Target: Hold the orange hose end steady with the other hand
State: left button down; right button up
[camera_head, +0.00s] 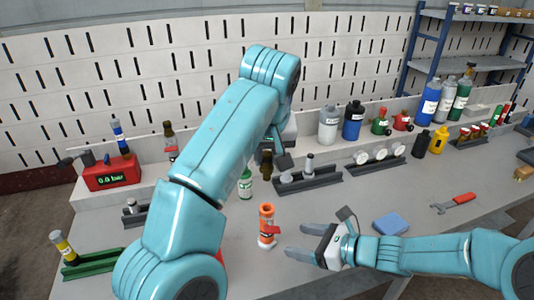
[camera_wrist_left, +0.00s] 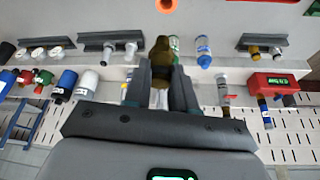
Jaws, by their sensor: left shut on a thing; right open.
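The orange hose end (camera_head: 267,222) stands upright on the grey table in the head view, with a pale base and a red part at its side. Its orange ring also shows at the top edge of the left wrist view (camera_wrist_left: 167,5). My right gripper (camera_head: 289,241) is open and empty just to the right of it, fingers pointing left toward it. My left gripper (camera_wrist_left: 160,85) is shut on a brown-topped piece (camera_wrist_left: 160,52), farther back above the table; my left arm partly hides it in the head view.
A green-labelled bottle (camera_head: 245,184) stands behind the hose end. A blue block (camera_head: 391,223) and a red-handled wrench (camera_head: 455,203) lie to the right. Dark racks (camera_head: 308,181) with fittings line the back. A red gauge box (camera_head: 110,173) stands at the left.

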aim_at(267, 156)
pick_arm(q)
jog(key=shift+r, duration=0.3)
pick_arm(e)
jog(key=shift+s+d+r, duration=0.2)
jog(key=shift+d+r, duration=0.05)
jog(key=shift+r, duration=0.2)
pick_arm(q)
notch_tip(267, 156, up, 5)
jog(key=p, duration=0.5)
jog(key=shift+f, duration=0.2)
pick_arm(e)
notch_tip(267, 156, up, 5)
jog(key=shift+f, duration=0.1)
pick_arm(q)
jog(key=shift+f, duration=0.15)
